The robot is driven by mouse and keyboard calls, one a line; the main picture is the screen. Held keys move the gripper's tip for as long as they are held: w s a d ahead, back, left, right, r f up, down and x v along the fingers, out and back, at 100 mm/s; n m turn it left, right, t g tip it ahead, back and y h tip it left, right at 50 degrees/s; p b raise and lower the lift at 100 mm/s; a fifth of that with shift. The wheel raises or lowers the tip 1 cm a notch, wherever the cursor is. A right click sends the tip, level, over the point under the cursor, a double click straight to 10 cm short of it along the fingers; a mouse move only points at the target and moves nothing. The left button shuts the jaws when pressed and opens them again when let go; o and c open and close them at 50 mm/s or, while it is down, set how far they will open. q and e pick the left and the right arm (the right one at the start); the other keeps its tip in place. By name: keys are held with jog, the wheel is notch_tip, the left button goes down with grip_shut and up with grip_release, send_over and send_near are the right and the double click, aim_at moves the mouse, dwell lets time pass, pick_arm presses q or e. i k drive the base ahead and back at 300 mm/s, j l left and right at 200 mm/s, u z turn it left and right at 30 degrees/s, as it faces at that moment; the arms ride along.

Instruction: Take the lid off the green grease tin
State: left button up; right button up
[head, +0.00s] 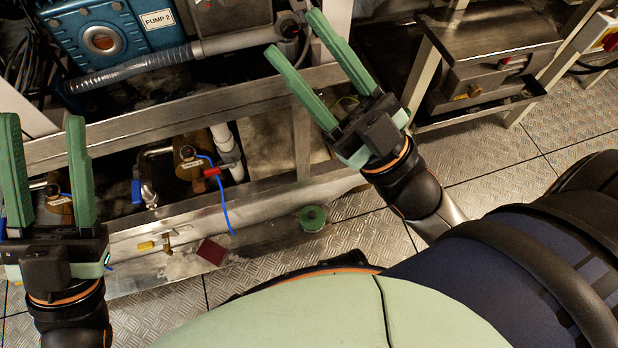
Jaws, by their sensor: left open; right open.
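The green grease tin (313,218) stands on the metal ledge at the foot of the frame, near the middle of the head view. Its top is round and green with a small knob at the centre, and the lid appears to be on. My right gripper (298,54) is open and empty, up and to the right of the tin, its fingers pointing up toward the pump hose. My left gripper (42,135) is open and empty at the left edge, far from the tin. Neither gripper touches the tin.
A blue pump labelled PUMP 2 (120,33) with a grey hose (130,72) sits at the back. Below are pipes and valves with a blue tube (224,205). A dark red block (211,252) lies left of the tin. The patterned floor (490,185) to the right is partly clear.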

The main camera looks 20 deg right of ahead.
aim_at(312, 218)
jog(key=k+l+u, duration=0.1)
jog(key=l+u, duration=0.25)
jog(key=l, duration=1.05)
jog(key=k+l+u, duration=0.1)
jog(key=l, duration=0.4)
